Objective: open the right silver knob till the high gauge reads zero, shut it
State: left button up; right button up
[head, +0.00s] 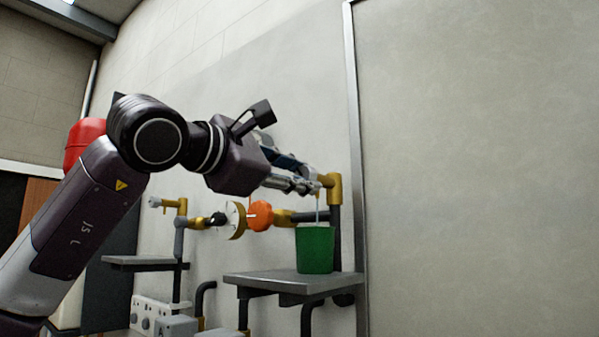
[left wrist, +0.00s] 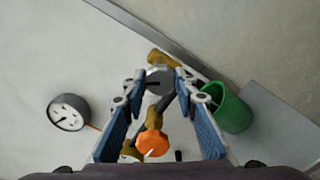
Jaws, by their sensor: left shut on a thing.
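The right silver knob (left wrist: 159,80) shows as a round grey disc with a dark slot in the left wrist view. My left gripper (head: 312,187) has its fingers on both sides of it and is shut on it. In the head view the fingers hide the knob, beside a brass fitting (head: 333,188). A white-faced gauge (left wrist: 69,112) with a dark needle is at the left of the wrist view. Its reading is too small to tell, and I cannot tell whether it is the high gauge. My right gripper is not in view.
A green bucket (head: 315,252) stands on a grey shelf (head: 270,281) below the fitting; a thin pale line runs down toward it. An orange handle (head: 261,216) and brass pipework lie left of it. Another silver knob (head: 155,202) is farther left. The right wall is bare.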

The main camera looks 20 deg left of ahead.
pick_arm(q)
jog(key=shift+r+m, duration=0.1)
jog(key=shift+m, duration=1.1)
jog(key=shift+p, duration=0.3)
jog(key=o, duration=1.2)
jog(key=shift+c, duration=0.2)
jog(key=shift+s, duration=0.2)
jog(key=v, duration=1.1)
jog(key=shift+s, duration=0.35)
jog(key=shift+a, duration=0.15)
